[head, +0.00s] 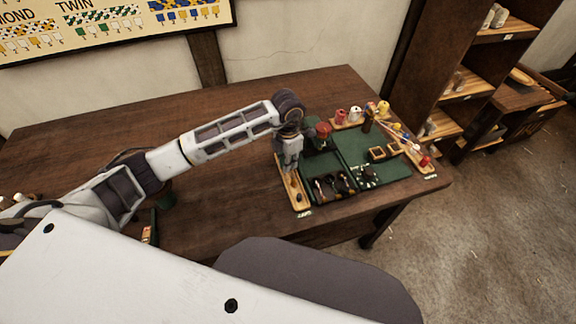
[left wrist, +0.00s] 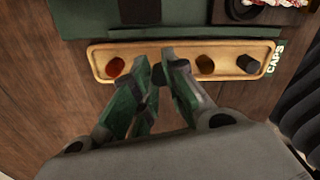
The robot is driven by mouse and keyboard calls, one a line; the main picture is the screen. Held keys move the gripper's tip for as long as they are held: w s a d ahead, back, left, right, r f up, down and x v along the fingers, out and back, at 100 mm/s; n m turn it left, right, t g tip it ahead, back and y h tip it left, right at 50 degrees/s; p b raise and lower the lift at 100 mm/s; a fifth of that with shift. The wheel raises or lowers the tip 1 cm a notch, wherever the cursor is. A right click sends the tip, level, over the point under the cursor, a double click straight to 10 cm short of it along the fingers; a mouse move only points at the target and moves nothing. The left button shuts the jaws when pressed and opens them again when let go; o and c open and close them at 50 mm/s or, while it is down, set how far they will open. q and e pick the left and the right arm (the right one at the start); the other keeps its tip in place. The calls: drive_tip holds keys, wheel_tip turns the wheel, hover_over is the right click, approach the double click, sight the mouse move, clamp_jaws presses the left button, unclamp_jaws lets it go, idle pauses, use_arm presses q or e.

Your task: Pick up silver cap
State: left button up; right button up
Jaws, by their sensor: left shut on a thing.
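My left gripper (head: 289,168) points down over a narrow wooden tray (head: 303,205) at the left edge of the green mat. In the left wrist view the gripper (left wrist: 156,66) is over the middle of this tray (left wrist: 225,48), its fingers close together. It is shut on a small greyish thing, which I take to be the silver cap (left wrist: 157,74); the fingers hide most of it. A red-orange cap (left wrist: 115,67) is on the tray to the left. A brown-gold cap (left wrist: 204,64) and a dark cap (left wrist: 247,64) are to the right. My right gripper is not in view.
The green mat (head: 345,150) holds dark tools and small frames. Spools (head: 341,115) stand along its back, with another wooden tray (head: 423,166) at its right. The table (head: 225,195) left of the caps tray is mostly bare. Shelves stand at the right.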

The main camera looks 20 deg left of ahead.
use_arm(q)
wheel_tip(320, 180, up, 8)
drive_tip(key=shift+f, duration=0.15)
idle(0.3)
